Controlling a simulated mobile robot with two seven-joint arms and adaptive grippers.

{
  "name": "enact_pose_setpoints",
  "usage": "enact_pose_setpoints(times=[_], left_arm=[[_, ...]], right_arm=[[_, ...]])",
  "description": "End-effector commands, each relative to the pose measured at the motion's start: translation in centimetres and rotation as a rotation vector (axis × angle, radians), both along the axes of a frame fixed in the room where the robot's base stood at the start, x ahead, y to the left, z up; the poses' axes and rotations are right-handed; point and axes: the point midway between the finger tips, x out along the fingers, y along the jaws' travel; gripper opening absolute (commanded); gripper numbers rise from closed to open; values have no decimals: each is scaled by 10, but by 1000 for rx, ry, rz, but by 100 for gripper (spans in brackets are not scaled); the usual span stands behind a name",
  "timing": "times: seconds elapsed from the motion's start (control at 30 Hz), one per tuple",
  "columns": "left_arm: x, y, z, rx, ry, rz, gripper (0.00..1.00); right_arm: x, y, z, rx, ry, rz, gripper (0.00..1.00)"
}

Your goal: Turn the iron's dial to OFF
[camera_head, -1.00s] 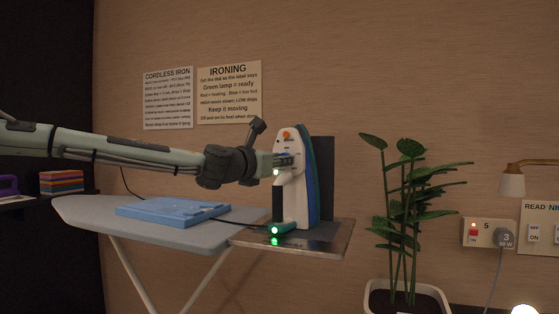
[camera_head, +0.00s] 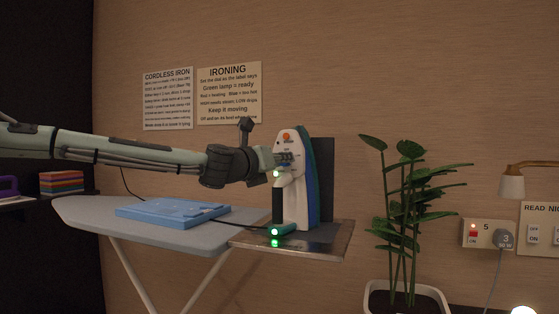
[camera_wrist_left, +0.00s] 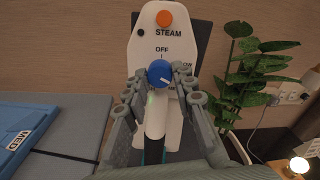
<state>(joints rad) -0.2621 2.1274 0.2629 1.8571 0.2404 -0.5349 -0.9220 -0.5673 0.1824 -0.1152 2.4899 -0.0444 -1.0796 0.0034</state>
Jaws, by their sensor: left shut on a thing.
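The white iron (camera_head: 293,180) stands upright on its metal rest plate (camera_head: 335,238), with a lit green lamp on its body. In the left wrist view the iron's blue dial (camera_wrist_left: 160,73) sits below the word OFF (camera_wrist_left: 162,49) and a small tick. The dial's white mark appears on its lower right part, away from OFF. My left gripper (camera_wrist_left: 160,80) is closed around the dial, one finger on each side; in the head view (camera_head: 285,159) its fingers reach the iron's face. My right gripper is in neither view.
An orange STEAM button (camera_wrist_left: 164,18) is above the dial. A potted plant (camera_head: 405,200) stands to the right. Two notices hang on the wall behind.

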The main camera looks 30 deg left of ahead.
Motion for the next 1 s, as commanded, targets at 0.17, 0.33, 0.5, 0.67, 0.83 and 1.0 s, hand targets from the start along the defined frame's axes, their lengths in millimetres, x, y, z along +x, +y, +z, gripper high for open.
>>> enact_pose_setpoints(times=[0.17,0.33,0.5,0.67,0.83,1.0], left_arm=[[0,0,0,-170,-10,11,0],[0,0,0,-330,-19,22,0],[0,0,0,-492,-30,32,0],[0,0,0,-643,-39,43,0],[0,0,1,-804,-50,54,0],[0,0,1,-965,-60,64,0]], right_arm=[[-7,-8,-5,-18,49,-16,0],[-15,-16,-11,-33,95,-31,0],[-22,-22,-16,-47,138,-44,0],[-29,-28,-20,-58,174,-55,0],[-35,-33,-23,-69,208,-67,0],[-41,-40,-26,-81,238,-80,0]])
